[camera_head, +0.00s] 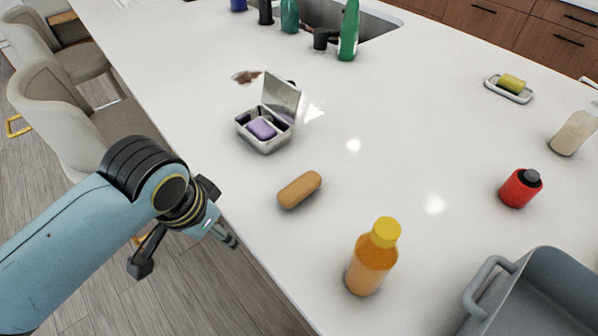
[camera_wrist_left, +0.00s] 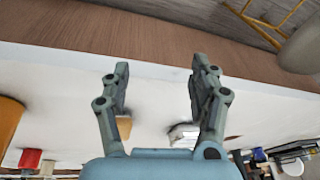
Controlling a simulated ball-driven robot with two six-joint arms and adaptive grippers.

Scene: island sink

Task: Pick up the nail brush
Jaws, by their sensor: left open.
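The nail brush, a tan, wood-coloured rounded block (camera_head: 300,189), lies on the white counter near its front edge. It also shows in the left wrist view (camera_wrist_left: 124,128), partly hidden behind one finger. My left gripper (camera_head: 228,238) is at the counter's front edge, to the lower left of the brush and apart from it. In the left wrist view its two fingers (camera_wrist_left: 160,75) stand apart with nothing between the tips. My right gripper is not in view.
An open metal soap box (camera_head: 263,140) with a purple bar stands behind the brush. An orange bottle with a yellow cap (camera_head: 370,268) stands to its right. A grey bin (camera_head: 545,290), a red bottle (camera_head: 519,189) and a soap dish (camera_head: 508,90) are farther right. The middle counter is clear.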

